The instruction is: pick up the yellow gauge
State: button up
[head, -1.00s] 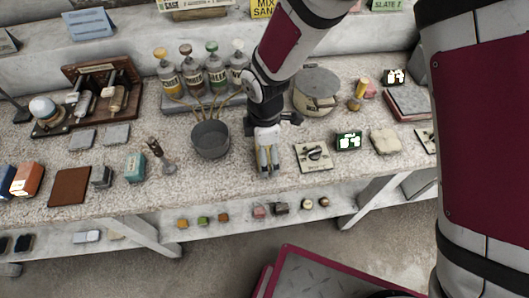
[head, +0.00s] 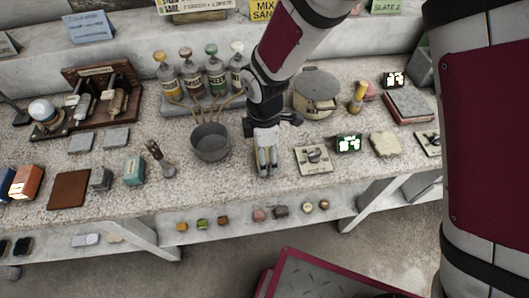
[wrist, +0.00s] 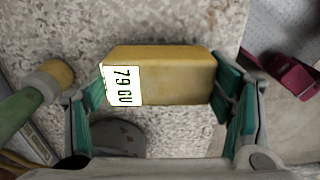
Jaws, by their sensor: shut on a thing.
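The yellow gauge (wrist: 175,75) is a yellow block with a white label reading "79 GU" at its left end in the wrist view. My gripper (wrist: 160,88) is shut on it, with a teal pad at each end of the block. In the head view my gripper (head: 266,170) points down over the front part of the speckled bench, between a grey pot and a switch plate. I cannot make out the gauge in the head view, where the gripper covers that spot. I cannot tell whether the gauge touches the bench.
The grey pot (head: 210,143) stands just left of my gripper, and the switch plate (head: 313,158) lies just right. Several bottles (head: 190,75) and a lidded round canister (head: 316,93) stand behind. A lower shelf (head: 240,218) holds small blocks below the bench's front edge.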

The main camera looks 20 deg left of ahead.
jog(key=r, duration=0.3)
jog(key=shift+s+d, duration=0.1)
jog(key=shift+s, duration=0.3)
jog(key=s+d+r+b, duration=0.1)
jog(key=s+d, duration=0.3)
jog(key=s, duration=1)
jog(key=shift+s, duration=0.3)
jog(key=shift+d+r, duration=0.1)
